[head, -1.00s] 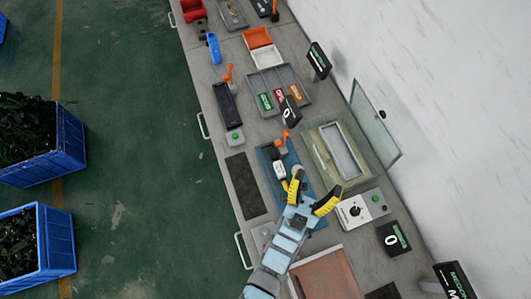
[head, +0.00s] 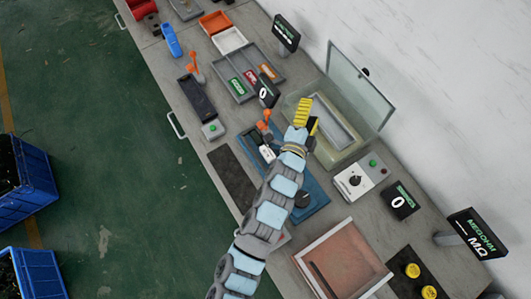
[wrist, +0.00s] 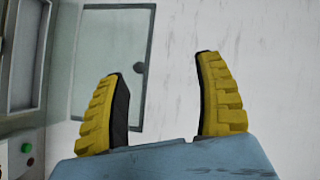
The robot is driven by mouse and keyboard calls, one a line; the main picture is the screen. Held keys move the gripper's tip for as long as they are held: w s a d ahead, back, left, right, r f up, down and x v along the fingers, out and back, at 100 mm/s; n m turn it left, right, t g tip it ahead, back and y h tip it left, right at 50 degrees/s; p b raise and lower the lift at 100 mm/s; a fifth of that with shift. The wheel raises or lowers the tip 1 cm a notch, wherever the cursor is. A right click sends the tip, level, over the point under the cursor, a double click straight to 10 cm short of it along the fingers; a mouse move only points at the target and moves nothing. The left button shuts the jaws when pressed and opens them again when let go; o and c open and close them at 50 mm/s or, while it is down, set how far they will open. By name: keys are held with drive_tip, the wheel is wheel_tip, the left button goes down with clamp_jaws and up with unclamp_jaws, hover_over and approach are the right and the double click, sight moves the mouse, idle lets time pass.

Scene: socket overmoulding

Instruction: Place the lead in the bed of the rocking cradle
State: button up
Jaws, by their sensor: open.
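My gripper (head: 306,118) is open and empty, in the head view over the near-left edge of a glass-lidded box. In the wrist view its yellow fingers (wrist: 158,68) are spread, with nothing between them. I cannot say for sure which thing is the rocking cradle. A shallow pale-framed tray (head: 352,254) with a reddish-brown bed lies at the lower middle of the head view. A thin dark rod (head: 322,280) lies along its left side; I cannot tell whether it is the lead. My arm partly hides the blue plate (head: 316,190).
The box's glass lid (head: 346,82) stands open, also seen in the wrist view (wrist: 112,62). A control box with a knob (head: 358,178) and several displays stand to the right. A grey sorting tray (head: 238,68) lies farther back. A dark mat (head: 232,178) lies left of my arm.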

wheel_tip(320, 180, down, 8)
drive_tip(key=d+r+m+g+y+b, duration=0.1)
drive_tip(key=m+g+y+b, duration=0.1)
drive_tip(key=m+g+b, duration=0.1)
drive_tip(key=m+g+y+b, duration=0.6)
drive_tip(key=m+y+b, duration=0.15)
drive_tip(key=y, duration=0.25)
approach(266, 149)
drive_tip(key=shift+m, duration=0.35)
drive_tip(key=x, duration=0.4)
drive_tip(key=shift+w+a+f+p, duration=0.1)
drive_tip(key=shift+w+a+p, duration=0.2)
drive_tip(key=shift+a, duration=0.2)
drive_tip(key=shift+f+h, duration=0.1)
drive_tip(key=shift+h, duration=0.2)
drive_tip(key=shift+w+f, duration=0.1)
drive_tip(key=shift+x, duration=2.5)
drive_tip(key=shift+d, duration=0.1)
